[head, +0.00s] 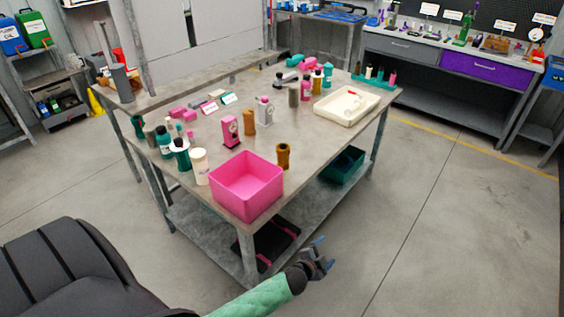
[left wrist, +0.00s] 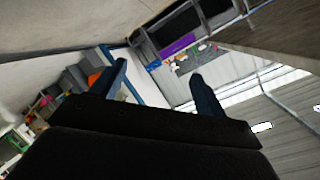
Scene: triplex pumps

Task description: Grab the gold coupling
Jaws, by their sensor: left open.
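A gold-brown, spool-shaped piece (head: 283,155), which looks like the gold coupling, stands upright on the grey workbench (head: 330,150) near its front edge, right of the pink bin. A second gold-brown piece (head: 249,122) stands farther back, left of a grey-white pump-like part. My left gripper (head: 320,258) is open and empty, in front of the bench and apart from both pieces. In the left wrist view its two spread fingers (left wrist: 160,85) have nothing between them, and neither gold piece is recognisable there. My right gripper is not in view.
A pink bin (head: 247,187) stands at the bench's front corner. A cream tray (head: 346,107) lies toward the right end. Bottles and pink parts crowd the left and back. A teal bin (head: 342,165) sits on the lower shelf. The floor (head: 440,220) to the right is clear.

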